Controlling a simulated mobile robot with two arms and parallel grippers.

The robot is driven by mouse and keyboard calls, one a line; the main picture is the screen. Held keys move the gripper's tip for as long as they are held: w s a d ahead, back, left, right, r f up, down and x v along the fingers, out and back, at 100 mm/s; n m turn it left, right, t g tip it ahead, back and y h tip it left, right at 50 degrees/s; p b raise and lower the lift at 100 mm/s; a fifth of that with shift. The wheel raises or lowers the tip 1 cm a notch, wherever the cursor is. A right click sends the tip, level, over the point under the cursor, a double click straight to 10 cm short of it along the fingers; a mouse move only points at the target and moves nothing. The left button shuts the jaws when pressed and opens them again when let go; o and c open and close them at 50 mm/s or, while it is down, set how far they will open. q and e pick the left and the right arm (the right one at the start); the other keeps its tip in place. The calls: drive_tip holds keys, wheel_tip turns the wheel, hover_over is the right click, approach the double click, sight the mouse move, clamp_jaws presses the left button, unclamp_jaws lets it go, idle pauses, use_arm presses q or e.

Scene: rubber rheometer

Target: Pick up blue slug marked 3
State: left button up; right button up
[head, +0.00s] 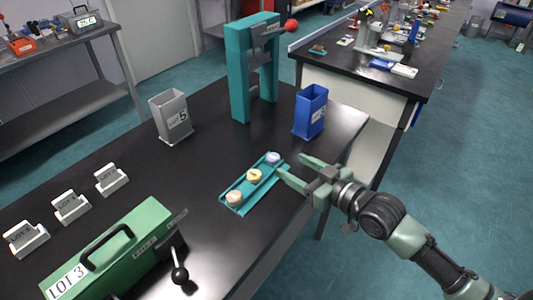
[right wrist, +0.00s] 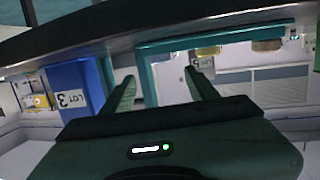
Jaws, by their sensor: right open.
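A teal tray (head: 243,204) on the black table holds three round slugs in a row. The pale blue slug (head: 272,158) is at the far end, the yellow slug (head: 254,175) in the middle and the peach slug (head: 235,197) at the near end. I cannot read their marks. My right gripper (head: 291,166) is open and empty, just right of the tray's far end, its fingers pointing toward the blue slug. In the right wrist view the open fingers (right wrist: 160,78) show with the tray (right wrist: 150,46) beyond them; the blue slug is not clear there. My left gripper is not in view.
A blue bin (head: 311,111) marked 3 stands beyond the tray, also seen in the right wrist view (right wrist: 78,90). A grey bin (head: 171,117) marked 5, a teal press (head: 238,75) and a green LOT 3 machine (head: 118,250) stand on the table.

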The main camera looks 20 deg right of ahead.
sight(276, 159)
drive_tip(key=x, duration=0.2)
drive_tip(key=shift+w+a+f, duration=0.1)
drive_tip(key=shift+w, duration=0.15)
drive_tip(key=p+x, duration=0.1)
drive_tip(key=x, duration=0.2)
drive_tip(key=shift+w+a+f, duration=0.1)
drive_tip(key=shift+a+f, duration=0.05)
drive_tip(key=shift+f, duration=0.05)
drive_tip(key=shift+w, duration=0.15)
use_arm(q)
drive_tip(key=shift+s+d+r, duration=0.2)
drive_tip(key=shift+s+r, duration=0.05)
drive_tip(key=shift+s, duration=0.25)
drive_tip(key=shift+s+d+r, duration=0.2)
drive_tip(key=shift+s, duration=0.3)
use_arm(e)
clamp_jaws()
